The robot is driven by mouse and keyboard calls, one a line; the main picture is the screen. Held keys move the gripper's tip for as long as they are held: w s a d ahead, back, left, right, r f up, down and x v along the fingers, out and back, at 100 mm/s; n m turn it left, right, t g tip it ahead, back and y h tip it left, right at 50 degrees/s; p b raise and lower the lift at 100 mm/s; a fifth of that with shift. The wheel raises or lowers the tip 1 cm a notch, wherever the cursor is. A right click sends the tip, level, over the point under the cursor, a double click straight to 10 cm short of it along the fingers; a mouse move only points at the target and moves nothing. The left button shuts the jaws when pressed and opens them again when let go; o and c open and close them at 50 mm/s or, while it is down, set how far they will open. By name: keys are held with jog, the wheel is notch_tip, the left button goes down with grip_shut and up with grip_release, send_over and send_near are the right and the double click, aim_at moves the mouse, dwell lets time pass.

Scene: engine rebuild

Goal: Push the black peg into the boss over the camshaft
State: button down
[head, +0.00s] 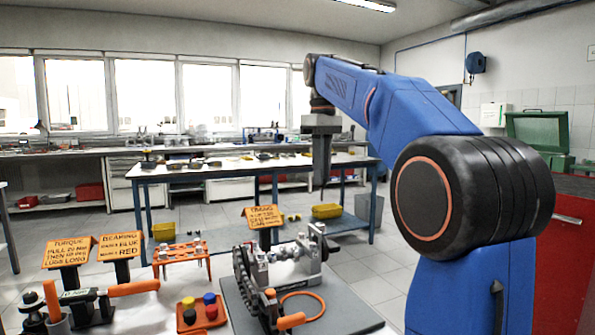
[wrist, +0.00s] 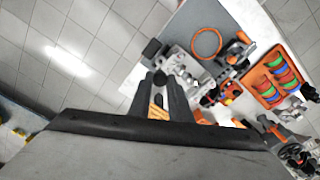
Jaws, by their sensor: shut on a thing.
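My gripper (head: 322,183) hangs pointing down, high above the bench and apart from the engine. In the wrist view its fingers (wrist: 157,78) are closed on a dark piece, which I take for the black peg (wrist: 152,49), at the fingertips. The engine assembly (head: 290,268) stands on a grey plate (head: 240,318), with a toothed wheel and chain at its left. It also shows in the wrist view (wrist: 183,66), just right of the fingertips. The boss over the camshaft is too small to tell apart from the other metal parts.
An orange tray (head: 220,321) holds coloured pieces, one of them black. Orange signs (head: 263,217), an orange rack (head: 182,250) and orange-handled tools (head: 134,287) stand around the engine. An orange ring (head: 302,305) lies on the plate. The air around my gripper looks clear.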

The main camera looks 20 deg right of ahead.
jog(key=shift+w+a+f, duration=0.1)
jog(key=shift+f, duration=2.85)
jog(key=shift+f, duration=2.15)
dwell(0.7)
jog(key=c, duration=1.9)
grip_release()
jog(key=shift+o, duration=0.2)
jog(key=shift+r, duration=1.55)
